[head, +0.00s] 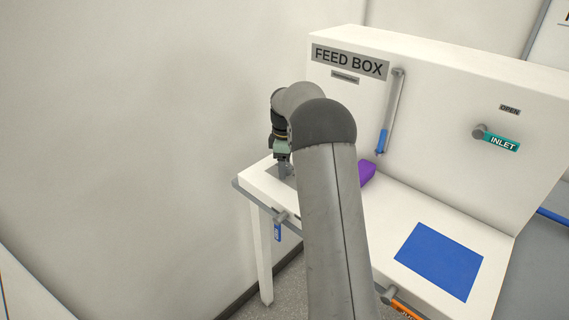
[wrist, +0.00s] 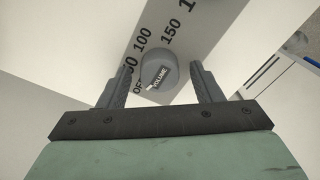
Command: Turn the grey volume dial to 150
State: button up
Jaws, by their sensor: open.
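The grey volume dial (wrist: 157,68) is a round knob marked VOLUME, in the middle of the wrist view. It sits on a grey scale plate (wrist: 140,62) with OFF, a partly covered 50, 100, 150 and a further cut-off number around it. A small white mark shows on the dial's lower left, on the OFF side. My gripper (wrist: 162,66) is open, with one finger on each side of the dial. A gap seems to show at both sides; I cannot tell about contact. In the head view my gripper (head: 284,163) is over the bench's far left end, and the dial is hidden.
The white bench carries a purple block (head: 367,172) and a blue square (head: 440,260). Behind it stands the FEED BOX panel (head: 450,90) with a blue-ended lever (head: 390,115) and a teal INLET handle (head: 500,141). A blue-tagged handle (head: 278,230) and an orange one (head: 404,308) are on the front edge.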

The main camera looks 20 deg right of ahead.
jog(key=c, duration=1)
